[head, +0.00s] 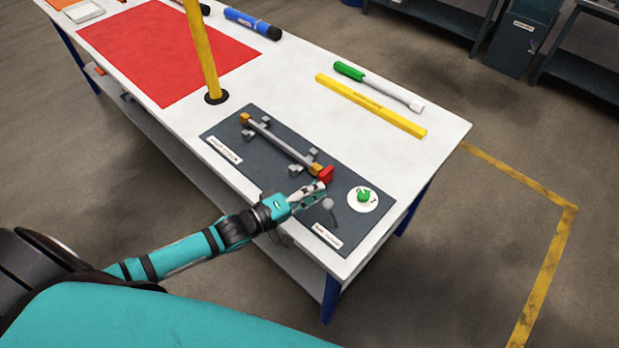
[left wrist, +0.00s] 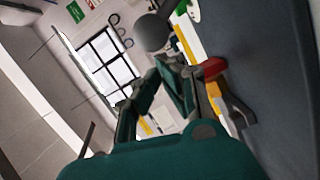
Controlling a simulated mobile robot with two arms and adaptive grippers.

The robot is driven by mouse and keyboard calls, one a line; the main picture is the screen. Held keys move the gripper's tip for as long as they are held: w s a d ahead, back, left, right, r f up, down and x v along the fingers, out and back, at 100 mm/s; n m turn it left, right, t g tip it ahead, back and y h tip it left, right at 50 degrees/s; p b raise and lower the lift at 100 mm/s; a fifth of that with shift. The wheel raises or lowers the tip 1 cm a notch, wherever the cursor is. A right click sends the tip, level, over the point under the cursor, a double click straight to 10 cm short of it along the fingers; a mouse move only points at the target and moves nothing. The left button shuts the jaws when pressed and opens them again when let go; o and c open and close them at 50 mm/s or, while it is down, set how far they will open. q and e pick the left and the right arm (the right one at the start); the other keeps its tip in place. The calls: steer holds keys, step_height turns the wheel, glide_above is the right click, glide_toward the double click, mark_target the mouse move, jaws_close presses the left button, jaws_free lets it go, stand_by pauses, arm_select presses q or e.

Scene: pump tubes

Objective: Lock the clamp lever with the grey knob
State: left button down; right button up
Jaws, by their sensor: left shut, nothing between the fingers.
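The grey knob (head: 328,204) stands near the front right of the dark panel (head: 235,173), on the clamp lever. In the left wrist view the knob (left wrist: 152,32) is a round grey ball just beyond my fingertips. My left gripper (head: 322,188) is shut and empty, beside the knob and close to the red end piece (head: 326,174) of the grey tube (head: 280,145). In the left wrist view the fingers (left wrist: 165,65) converge below the ball; I cannot tell whether they touch it. The lever's lower part is hard to make out.
A green knob (head: 364,195) on a white dial sits right of the lever. A yellow post (head: 205,55) rises behind the panel. A yellow bar (head: 370,105) and a green-capped tube (head: 380,88) lie at the back. The white table (head: 440,140) is bare at its right end.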

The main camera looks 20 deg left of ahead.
arm_select(q)
steer(key=shift+d+f, duration=0.1)
steer(key=shift+d, duration=0.05)
steer(key=shift+s, duration=0.1)
steer(key=shift+s+d+r+m+p, duration=0.1)
steer(key=shift+d+r+m+p, duration=0.2)
steer(key=shift+p, duration=0.25)
steer(key=shift+r+p, duration=0.15)
steer(key=shift+p, duration=0.2)
